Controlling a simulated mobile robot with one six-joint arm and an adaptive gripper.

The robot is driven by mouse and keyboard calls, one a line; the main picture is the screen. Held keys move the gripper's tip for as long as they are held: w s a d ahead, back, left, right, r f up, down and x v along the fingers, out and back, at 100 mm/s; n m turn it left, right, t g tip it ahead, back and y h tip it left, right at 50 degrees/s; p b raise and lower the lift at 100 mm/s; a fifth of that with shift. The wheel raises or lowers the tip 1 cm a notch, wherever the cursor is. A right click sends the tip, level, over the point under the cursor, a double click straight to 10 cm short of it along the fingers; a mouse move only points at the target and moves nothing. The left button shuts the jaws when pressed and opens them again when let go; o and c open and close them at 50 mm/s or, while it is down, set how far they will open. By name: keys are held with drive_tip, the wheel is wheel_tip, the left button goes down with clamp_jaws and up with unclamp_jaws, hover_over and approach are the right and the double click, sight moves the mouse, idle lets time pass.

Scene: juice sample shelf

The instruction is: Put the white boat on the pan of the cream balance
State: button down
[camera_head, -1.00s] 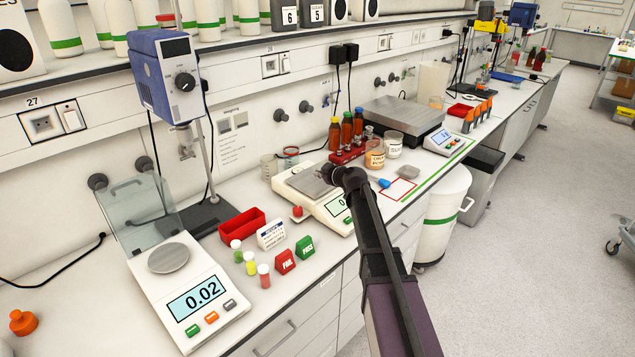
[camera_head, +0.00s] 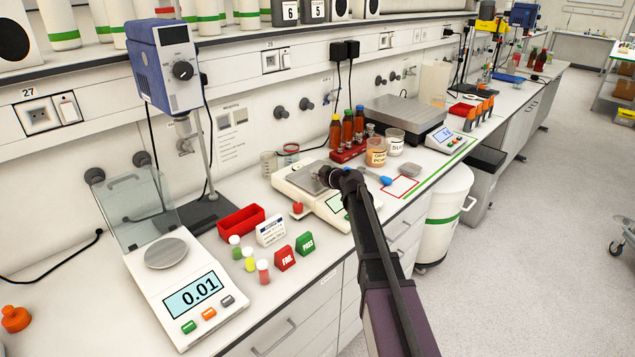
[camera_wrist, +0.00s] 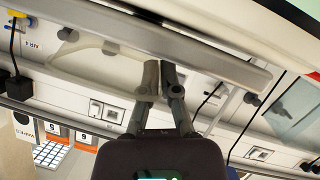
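The cream balance (camera_head: 290,189) stands mid-bench with a square steel pan (camera_head: 309,178). My gripper (camera_head: 323,176) is at the right part of this pan, low over it, and my wrist hides part of the balance and its display. In the wrist view my gripper's fingers (camera_wrist: 159,72) are nearly together, with a pale, thin-walled shape, seemingly the white boat (camera_wrist: 85,57), at the left finger. It looks pinched by its edge, beside a grey bar that seems to be the pan's edge. Whether the boat touches the pan is unclear. The head view does not show the boat clearly.
A white balance (camera_head: 180,300) reading 0.01 stands at the left. A red tray (camera_head: 241,223), capped vials, and FAIL (camera_head: 285,258) and PASS (camera_head: 305,243) blocks stand before the cream balance. Brown bottles (camera_head: 347,127) in a red rack and jars (camera_head: 376,152) stand close behind it.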

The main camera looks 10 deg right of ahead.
drive_tip(key=shift+f, duration=0.25)
drive_tip(key=c, duration=1.1)
unclamp_jaws()
drive_tip(key=shift+r, duration=0.2)
drive_tip(key=p+v, duration=0.4)
drive_tip(key=v, duration=0.8)
drive_tip(key=shift+f, duration=0.1)
